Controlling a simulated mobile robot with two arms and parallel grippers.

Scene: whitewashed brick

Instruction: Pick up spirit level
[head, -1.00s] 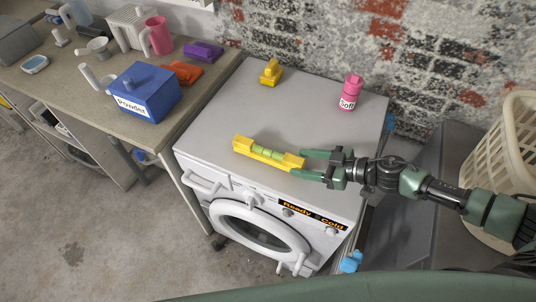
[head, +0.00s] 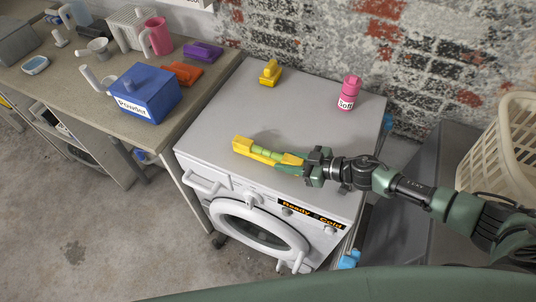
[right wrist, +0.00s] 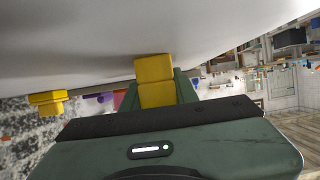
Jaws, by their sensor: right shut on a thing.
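The yellow spirit level (head: 243,146) with its green vial lies on top of the washing machine (head: 215,110), near the front edge. My right gripper (head: 285,161) reaches in from the right and is shut on the right part of the level, one finger along each side. In the right wrist view the yellow level (right wrist: 155,82) sits between the green fingers of my right gripper (right wrist: 156,100). I cannot tell whether the level is clear of the machine top. My left gripper is not in view.
A yellow object (head: 270,73) and a pink bottle (head: 349,94) stand toward the back of the machine top. A blue powder box (head: 146,95) stands on the counter at left. A cream basket (head: 500,150) is at the right. The middle of the machine top is clear.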

